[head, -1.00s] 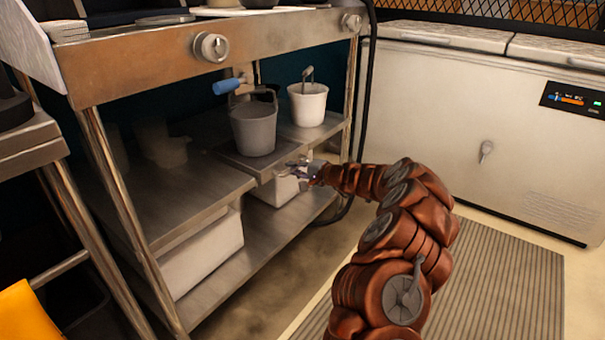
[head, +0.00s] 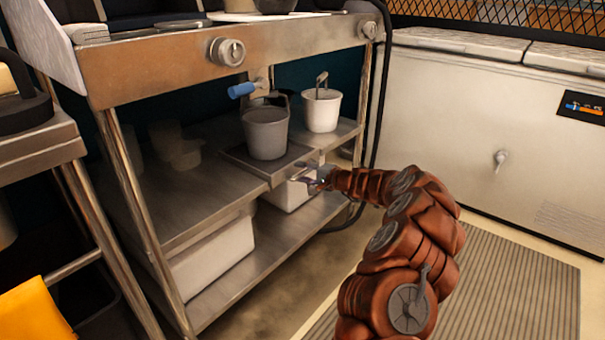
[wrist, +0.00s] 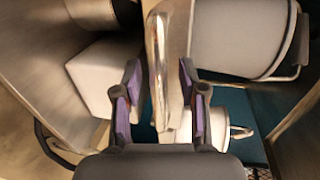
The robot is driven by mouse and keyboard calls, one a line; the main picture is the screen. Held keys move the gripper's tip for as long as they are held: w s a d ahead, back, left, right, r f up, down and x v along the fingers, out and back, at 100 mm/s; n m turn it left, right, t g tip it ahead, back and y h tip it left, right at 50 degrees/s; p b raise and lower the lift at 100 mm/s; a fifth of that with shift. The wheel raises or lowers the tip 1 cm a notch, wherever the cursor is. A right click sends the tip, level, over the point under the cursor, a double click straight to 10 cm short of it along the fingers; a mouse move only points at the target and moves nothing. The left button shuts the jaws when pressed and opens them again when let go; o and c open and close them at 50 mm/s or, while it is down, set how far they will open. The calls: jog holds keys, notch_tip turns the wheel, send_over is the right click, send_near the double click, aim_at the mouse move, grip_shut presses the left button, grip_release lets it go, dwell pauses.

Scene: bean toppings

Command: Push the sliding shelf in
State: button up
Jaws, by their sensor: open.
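The sliding shelf (head: 286,170) is a grey metal tray in the middle level of the steel cart, with the grey bucket (head: 265,132) standing on it. Its front edge lies close to the line of the fixed shelf edge; any small overhang is hard to judge. My gripper (head: 315,180) is at this front edge, low and right of the grey bucket. In the wrist view my open gripper (wrist: 160,95) has one finger on each side of a shiny metal edge (wrist: 160,40). Contact with it cannot be told.
A white bucket (head: 321,110) stands on the fixed shelf to the right. White boxes (head: 290,194) sit on the lower shelf (head: 245,268). A cart leg (head: 372,90) and a black hose are close on the right. A white freezer (head: 460,130) is behind; floor in front is open.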

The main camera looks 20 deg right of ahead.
jog(key=shift+s, duration=0.1)
jog(key=v, duration=1.1)
jog(key=shift+s+d, duration=0.2)
jog(key=shift+s, duration=0.15)
jog(key=shift+r, duration=0.15)
